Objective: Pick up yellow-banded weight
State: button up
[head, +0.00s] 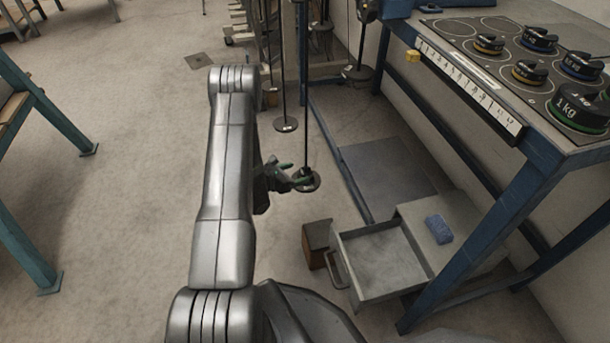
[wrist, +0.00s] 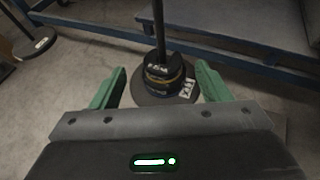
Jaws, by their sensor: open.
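A dark weight with a yellow band (wrist: 164,72) sits around a thin vertical rod, on the round base plate (wrist: 152,96) of a hanger, in the wrist view. My gripper (wrist: 161,68) is open, with one green finger on each side of the weight and visible gaps between. In the head view my gripper (head: 284,178) is low beside the hanger's plate (head: 306,183), where the weight is small and partly hidden. Other dark weights with yellowish bands (head: 530,72) (head: 489,44) lie on the bench top at the right.
Blue-banded weights (head: 582,66) and a green-banded 1 kg weight (head: 580,106) stand on the bench (head: 545,150). An open grey drawer (head: 380,262), a blue block (head: 439,229) and a brown box (head: 316,243) are near the arm. Another hanger plate (head: 286,125) is behind.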

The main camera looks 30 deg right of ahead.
aim_at(305, 169)
jog(key=x, duration=0.2)
jog(key=b+x, duration=0.1)
jog(key=x, duration=0.1)
jog(key=shift+s, duration=0.2)
jog(key=shift+a, duration=0.1)
jog(key=c, duration=1.1)
jog(key=shift+o, duration=0.2)
jog(key=shift+r, duration=0.5)
jog(key=r+p, duration=0.2)
jog(key=shift+w+a+r, duration=0.2)
jog(key=shift+a+r, duration=0.2)
jog(key=w+a+p, duration=0.2)
jog(key=a, duration=0.6)
jog(key=w+a+p, duration=0.1)
jog(key=w+a, duration=0.2)
jog(key=a, duration=0.5)
jog(key=shift+a+p, duration=0.2)
jog(key=shift+p, duration=0.2)
